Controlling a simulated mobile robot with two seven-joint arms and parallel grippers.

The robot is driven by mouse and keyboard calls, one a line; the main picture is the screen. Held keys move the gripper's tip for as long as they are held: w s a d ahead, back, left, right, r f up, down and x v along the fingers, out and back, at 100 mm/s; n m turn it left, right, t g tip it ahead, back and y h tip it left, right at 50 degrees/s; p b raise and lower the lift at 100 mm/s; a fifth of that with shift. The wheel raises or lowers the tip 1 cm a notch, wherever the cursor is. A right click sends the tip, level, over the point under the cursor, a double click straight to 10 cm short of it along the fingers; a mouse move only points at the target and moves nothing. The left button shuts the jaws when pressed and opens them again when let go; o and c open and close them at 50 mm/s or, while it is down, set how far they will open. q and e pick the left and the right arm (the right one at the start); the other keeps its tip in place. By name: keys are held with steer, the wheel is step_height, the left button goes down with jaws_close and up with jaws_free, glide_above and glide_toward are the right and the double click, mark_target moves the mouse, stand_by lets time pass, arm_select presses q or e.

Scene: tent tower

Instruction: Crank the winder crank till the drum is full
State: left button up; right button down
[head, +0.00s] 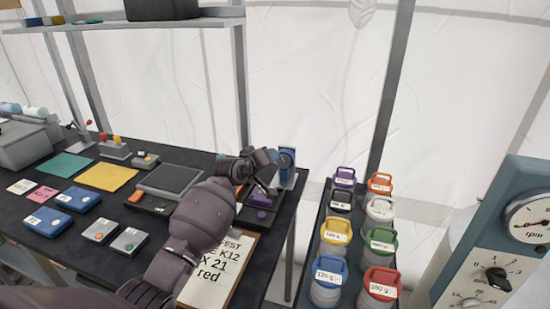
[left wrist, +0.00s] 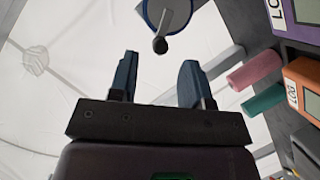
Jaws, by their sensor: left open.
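The winder (head: 287,160), a blue upright thing on a pale post, stands at the table's far right corner in the head view. In the left wrist view its blue-rimmed round drum (left wrist: 178,7) shows at the top edge, cut off by the frame. The winder crank (left wrist: 160,45), with a dark round knob, hangs below it. My left gripper (left wrist: 156,78) is open and empty, its two blue fingers pointing toward the knob, which appears beyond the tips and between their lines. In the head view my left gripper (head: 268,160) is beside the winder and partly hides it. How full the drum is cannot be told.
A clipboard (head: 222,270), a dark tray with a purple item (head: 262,203) and a scale (head: 170,180) lie near my left arm. Several coloured weights stand on a side stand at right. A panel with an rpm dial (head: 528,218) stands far right.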

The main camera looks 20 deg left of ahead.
mark_target(280, 162)
arm_select(q)
steer(key=shift+b+x, duration=0.5)
steer(key=shift+x, duration=2)
arm_select(e)
steer(key=shift+s+d+f, duration=0.1)
steer(key=shift+s+f, duration=0.25)
steer(key=shift+f, duration=0.25)
steer(key=shift+s+f, duration=0.35)
steer(key=shift+f, duration=0.25)
arm_select(q)
steer(key=shift+c, duration=0.2)
arm_select(e)
steer(key=shift+w+r, duration=0.1)
steer(key=shift+w, duration=0.1)
arm_select(q)
jaws_close()
arm_select(e)
steer(key=shift+w+r, duration=0.35)
steer(key=shift+w, duration=0.05)
arm_select(q)
steer(key=shift+r, duration=0.1)
arm_select(e)
steer(key=shift+r, duration=0.1)
